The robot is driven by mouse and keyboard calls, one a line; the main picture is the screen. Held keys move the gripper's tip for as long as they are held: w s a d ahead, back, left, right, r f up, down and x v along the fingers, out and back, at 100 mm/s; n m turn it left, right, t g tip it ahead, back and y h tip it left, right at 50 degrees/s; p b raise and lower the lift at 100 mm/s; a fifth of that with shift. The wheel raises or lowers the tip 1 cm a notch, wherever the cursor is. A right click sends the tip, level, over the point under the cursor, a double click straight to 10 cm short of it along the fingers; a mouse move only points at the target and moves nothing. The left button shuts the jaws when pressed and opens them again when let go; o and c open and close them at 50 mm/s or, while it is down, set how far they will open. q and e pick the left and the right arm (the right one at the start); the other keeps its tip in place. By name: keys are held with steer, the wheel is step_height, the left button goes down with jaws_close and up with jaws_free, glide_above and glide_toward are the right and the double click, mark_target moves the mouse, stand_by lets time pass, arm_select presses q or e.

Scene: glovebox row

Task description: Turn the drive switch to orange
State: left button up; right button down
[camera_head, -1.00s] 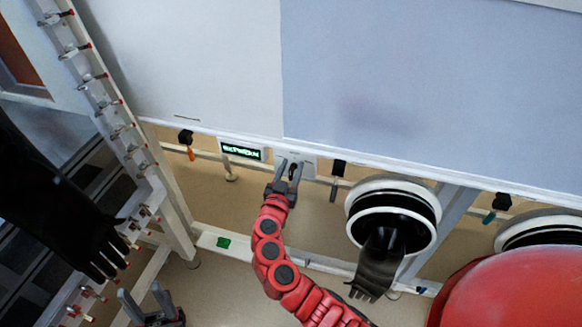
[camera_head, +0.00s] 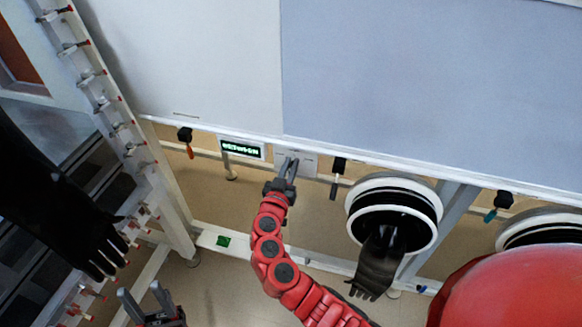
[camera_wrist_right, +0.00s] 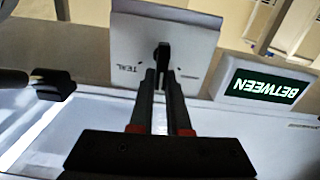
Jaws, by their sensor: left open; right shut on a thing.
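The drive switch is a black knob (camera_wrist_right: 163,52) on a pale plate (camera_wrist_right: 150,28) in the right wrist view. One word on the plate reads like "TEAL", upside down. The plate also shows in the head view (camera_head: 308,160), below the large pale panel. My right gripper (camera_head: 289,166) reaches up to the plate and is shut on the knob, its fingertips (camera_wrist_right: 164,75) on either side. The fingers hide part of the knob. My left gripper (camera_head: 146,300) is open and empty at the lower left.
A black block with an orange handle (camera_head: 189,151) hangs left of the display. One with a dark grey handle (camera_head: 334,189) hangs right of the plate, one with a teal handle (camera_head: 490,215) further right. A round port (camera_head: 392,190) with a black glove is right of my right arm.

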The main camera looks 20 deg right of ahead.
steer(key=n+b, duration=0.1)
steer(key=n, duration=0.1)
steer(key=shift+w+a+f+n+b, duration=0.15)
steer(key=shift+a+n+b, duration=0.1)
steer(key=shift+n+b, duration=0.1)
steer(key=shift+w+a+n+b, duration=0.15)
steer(key=shift+n+b, duration=0.25)
steer(key=shift+n, duration=0.65)
steer(key=c, duration=0.9)
jaws_free()
steer(key=shift+a, duration=0.1)
steer(key=b+v, duration=0.2)
steer(key=v, duration=1.5)
steer(key=shift+a+b, duration=0.1)
steer(key=shift+b, duration=0.3)
